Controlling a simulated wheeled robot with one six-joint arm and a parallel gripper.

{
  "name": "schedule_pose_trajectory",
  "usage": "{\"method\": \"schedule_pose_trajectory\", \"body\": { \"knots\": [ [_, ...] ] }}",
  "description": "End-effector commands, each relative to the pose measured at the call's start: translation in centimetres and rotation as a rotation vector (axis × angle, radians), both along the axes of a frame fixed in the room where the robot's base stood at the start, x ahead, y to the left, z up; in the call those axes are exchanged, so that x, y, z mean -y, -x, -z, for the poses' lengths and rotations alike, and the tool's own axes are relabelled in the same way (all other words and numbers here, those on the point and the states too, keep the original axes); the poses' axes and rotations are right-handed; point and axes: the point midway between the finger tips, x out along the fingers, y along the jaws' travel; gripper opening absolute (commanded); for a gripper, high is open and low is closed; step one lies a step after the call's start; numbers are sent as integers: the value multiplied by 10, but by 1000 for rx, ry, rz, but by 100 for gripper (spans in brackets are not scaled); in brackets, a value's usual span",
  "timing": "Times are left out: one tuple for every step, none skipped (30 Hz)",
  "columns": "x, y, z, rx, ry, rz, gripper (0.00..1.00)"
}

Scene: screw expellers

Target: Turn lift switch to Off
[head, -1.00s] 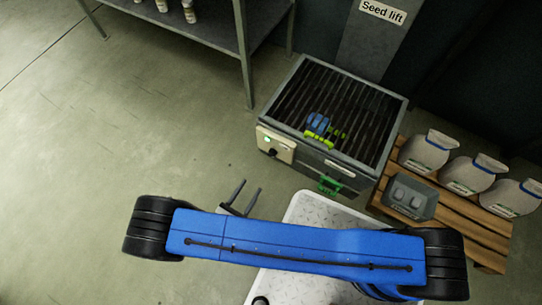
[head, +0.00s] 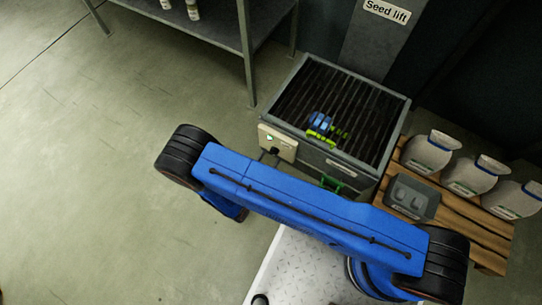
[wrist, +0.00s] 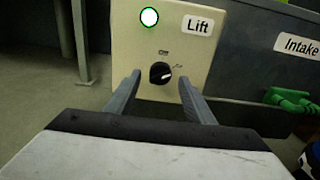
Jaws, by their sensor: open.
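The lift switch is a black round knob (wrist: 161,73) on a cream panel (wrist: 205,65) labelled "Lift". Its pale pointer mark aims right and slightly up, towards the small marking at its upper right. A green-rimmed lamp (wrist: 149,16) glows above left. My gripper (wrist: 159,77) is open and empty, its fingers either side of the knob in the wrist view; contact cannot be told. The panel also shows in the head view (head: 284,146), where my blue arm hides most of the gripper.
The panel is on a grated intake box (head: 375,105) with a green handle (wrist: 291,99) to the right. A pallet (head: 470,235) with white sacks and a grey tray (head: 412,197) stands right. A metal shelf (head: 245,55) stands behind left. The left floor is clear.

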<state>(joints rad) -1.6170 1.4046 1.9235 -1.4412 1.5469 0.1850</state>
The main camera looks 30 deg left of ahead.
Motion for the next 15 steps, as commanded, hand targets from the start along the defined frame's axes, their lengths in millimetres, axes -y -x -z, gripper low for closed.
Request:
{"method": "schedule_pose_trajectory", "body": {
  "knots": [
    [1, -5, 0, 0, 0, 1, 49],
    [1, -8, 0, 0, 0, 1, 49],
    [2, -11, 0, 0, 0, 2, 49],
    [2, -13, 0, 0, 0, 2, 49],
    [2, -14, 0, 0, 0, 1, 49],
    [2, -16, 0, 0, 0, 0, 49],
    [2, -16, 0, 0, 0, 0, 49],
    [2, -17, 0, 0, 0, -1, 49],
    [2, -18, 0, 0, 0, -1, 49],
    [2, -18, 0, 0, 0, -1, 49],
    [2, -18, 0, 0, 0, -1, 49],
    [2, -18, 0, 0, 0, -1, 49],
    [2, -18, 0, 0, 0, -1, 49],
    [2, -18, 0, 0, 0, -1, 49],
    [2, -18, 0, 0, 0, -1, 49]
  ]
}}
